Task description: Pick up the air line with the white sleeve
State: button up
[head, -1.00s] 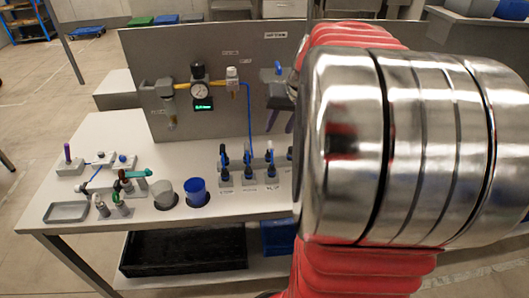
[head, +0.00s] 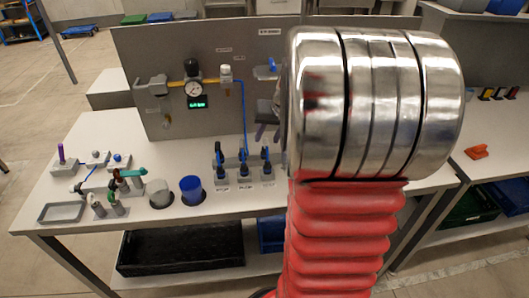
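Small grey holders with dark and blue upright line ends (head: 243,168) stand on the grey-white bench in front of the panel. A blue air line (head: 243,110) hangs from the panel fitting down towards them. The sleeve colours are too small to tell, so I cannot single out the white one. My large metal arm joint and red bellows cover the view right of these holders and may hide more. What appears to be the tip of my gripper (head: 267,132) shows as small dark parts left of the joint, above the holders; its opening is unclear.
The grey panel (head: 150,50) carries a pressure gauge (head: 193,89) and a blue-handled valve. A grey cup (head: 159,191), a blue cup (head: 191,187) and small fixtures stand at the left. A black crate (head: 180,248) sits below. An orange object (head: 477,152) lies right.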

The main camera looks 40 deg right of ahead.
aim_at(266, 140)
jog(key=shift+x, duration=2)
jog(key=shift+s, duration=0.1)
grip_shut()
